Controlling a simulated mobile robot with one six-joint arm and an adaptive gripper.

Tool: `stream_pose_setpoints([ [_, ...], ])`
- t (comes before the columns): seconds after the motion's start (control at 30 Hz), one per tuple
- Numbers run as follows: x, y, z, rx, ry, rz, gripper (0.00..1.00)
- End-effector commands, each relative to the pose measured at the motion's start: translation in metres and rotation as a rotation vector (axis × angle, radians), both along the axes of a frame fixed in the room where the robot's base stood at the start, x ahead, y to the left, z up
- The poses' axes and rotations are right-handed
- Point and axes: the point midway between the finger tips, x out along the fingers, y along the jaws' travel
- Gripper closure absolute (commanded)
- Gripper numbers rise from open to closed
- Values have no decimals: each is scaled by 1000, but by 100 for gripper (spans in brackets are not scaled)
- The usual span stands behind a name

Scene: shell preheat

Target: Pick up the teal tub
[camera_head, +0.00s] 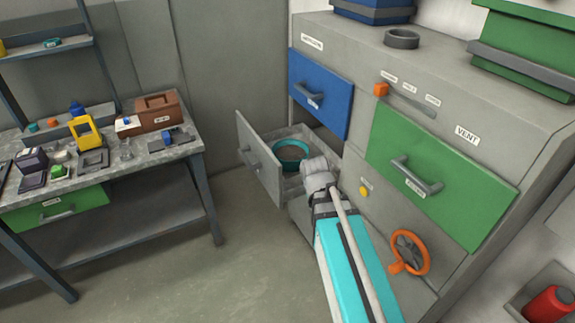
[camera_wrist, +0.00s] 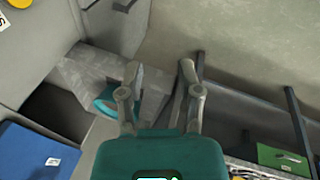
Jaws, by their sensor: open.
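The teal tub (camera_head: 280,159) is round and open-topped and sits inside the pulled-out lower grey drawer (camera_head: 259,163). In the wrist view the tub (camera_wrist: 102,104) is left of the fingers, and the left finger hides part of it. My gripper (camera_wrist: 160,74) is open, with nothing seen between its fingers. In the head view my gripper (camera_head: 318,172) is at the right side of the drawer, to the right of the tub; its fingertips are hard to make out. The gap between gripper and tub cannot be told.
The cabinet has a blue drawer (camera_head: 320,93), a green drawer (camera_head: 437,181) marked VENT, an orange lever (camera_head: 381,90) and an orange handwheel (camera_head: 409,252). A workbench (camera_head: 190,149) with several items stands at left. The floor (camera_head: 225,270) between is clear.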

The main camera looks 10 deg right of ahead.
Motion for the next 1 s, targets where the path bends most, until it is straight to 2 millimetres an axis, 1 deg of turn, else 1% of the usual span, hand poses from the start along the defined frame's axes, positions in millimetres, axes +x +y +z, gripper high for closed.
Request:
stream_pose_setpoints([
  [0.03,13,-3,-10,-41,-21,76,54],
  [0.3,67,-16,-21,-309,-108,504,54],
  [0.67,134,-24,-27,-760,-131,1045,54],
  [0.8,158,-23,-27,-959,-107,1242,54],
  [1.0,188,-18,-26,-1249,-42,1489,54],
])
